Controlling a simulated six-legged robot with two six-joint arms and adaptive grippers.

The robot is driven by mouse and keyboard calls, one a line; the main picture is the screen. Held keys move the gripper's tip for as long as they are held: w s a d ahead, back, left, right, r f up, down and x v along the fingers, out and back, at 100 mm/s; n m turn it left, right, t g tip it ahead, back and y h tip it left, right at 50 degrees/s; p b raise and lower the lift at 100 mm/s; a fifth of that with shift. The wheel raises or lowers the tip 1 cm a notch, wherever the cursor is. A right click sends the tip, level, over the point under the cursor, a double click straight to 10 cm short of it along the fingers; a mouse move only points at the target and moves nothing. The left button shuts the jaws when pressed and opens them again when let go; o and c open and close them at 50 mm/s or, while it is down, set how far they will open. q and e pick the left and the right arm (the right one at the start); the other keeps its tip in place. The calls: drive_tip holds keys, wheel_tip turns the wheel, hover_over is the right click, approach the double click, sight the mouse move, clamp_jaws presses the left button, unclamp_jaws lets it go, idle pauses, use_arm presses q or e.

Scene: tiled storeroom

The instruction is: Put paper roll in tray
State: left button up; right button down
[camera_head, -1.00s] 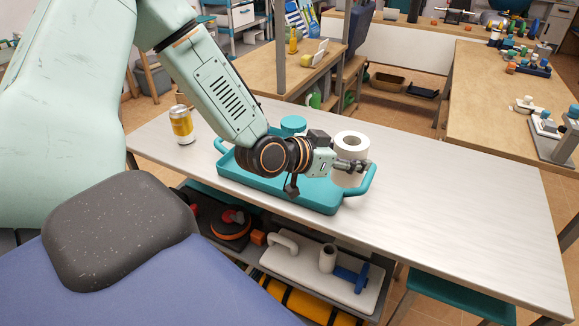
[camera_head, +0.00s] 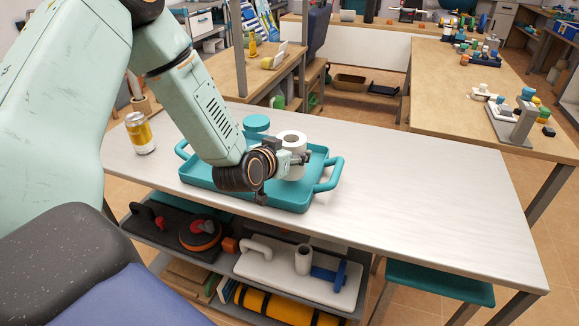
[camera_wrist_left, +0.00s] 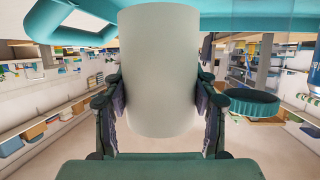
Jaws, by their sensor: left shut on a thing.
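The white paper roll (camera_head: 292,138) is upright, its hollow core facing up. My left gripper (camera_head: 297,160) is shut around its side, and in the left wrist view one finger lies on each side of the roll (camera_wrist_left: 160,65). The roll appears over the right half of the teal tray (camera_head: 291,203), inside its rim. My arm hides the tray floor below, so I cannot tell whether the roll touches it. The tray has a handle at each end and lies on the pale table. My right gripper is not in view.
A yellow-and-white can (camera_head: 140,135) stands left of the tray. A round teal object (camera_head: 256,124) is behind the tray. The table (camera_head: 420,185) is clear to the right. A shelf below holds a white board (camera_head: 290,272) and tools.

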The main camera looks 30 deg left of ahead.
use_arm(q)
wheel_tip(320, 180, down, 4)
drive_tip(key=shift+a+r+b, duration=0.1)
drive_tip(key=shift+r+b, duration=0.15)
drive_tip(key=shift+b, duration=0.35)
drive_tip(key=shift+s+f, duration=0.1)
drive_tip(key=o, duration=1.2)
